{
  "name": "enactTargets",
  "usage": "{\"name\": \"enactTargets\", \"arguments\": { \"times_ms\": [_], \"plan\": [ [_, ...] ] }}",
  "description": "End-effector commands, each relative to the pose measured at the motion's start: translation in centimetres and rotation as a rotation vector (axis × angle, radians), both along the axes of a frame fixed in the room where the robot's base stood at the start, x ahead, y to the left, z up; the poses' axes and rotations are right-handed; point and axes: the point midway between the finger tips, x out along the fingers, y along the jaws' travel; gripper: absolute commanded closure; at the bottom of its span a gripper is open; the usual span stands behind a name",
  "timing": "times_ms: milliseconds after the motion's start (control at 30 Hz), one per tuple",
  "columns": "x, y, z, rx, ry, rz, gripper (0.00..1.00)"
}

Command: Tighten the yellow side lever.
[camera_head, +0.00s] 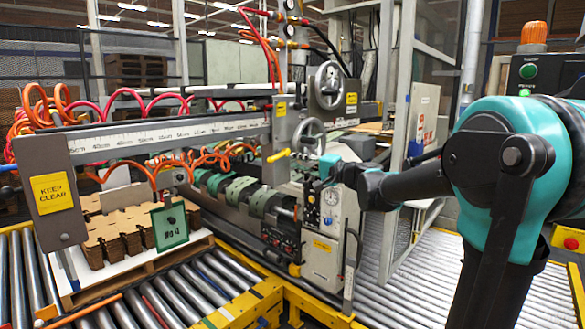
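A yellow lever (279,155) sticks out to the left of the small handwheel (309,136), on the side of the machine's upright. It slopes slightly down to the left. My gripper (331,168) is at the end of my teal and black arm, which reaches in from the right. It is in front of the machine, right of the lever and a little lower in the picture, with a gap between them. The gripper is small and seen from behind, so its fingers and opening cannot be made out. Nothing visibly touches the lever.
A large handwheel (329,85) is above the small one. A control panel (322,232) with dials stands below my gripper. Orange coiled hoses (200,157) hang to the left. A pallet of brown cardboard blanks (127,232) is at lower left. Roller conveyors (440,270) flank the machine.

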Motion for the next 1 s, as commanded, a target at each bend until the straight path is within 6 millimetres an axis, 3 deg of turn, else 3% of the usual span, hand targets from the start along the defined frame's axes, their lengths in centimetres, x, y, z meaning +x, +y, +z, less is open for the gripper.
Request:
{"name": "enactTargets", "arguments": {
  "times_ms": [1000],
  "plan": [
    [3.9,5.1,-0.1,-0.002,0.000,0.001,0.77]
  ]
}}
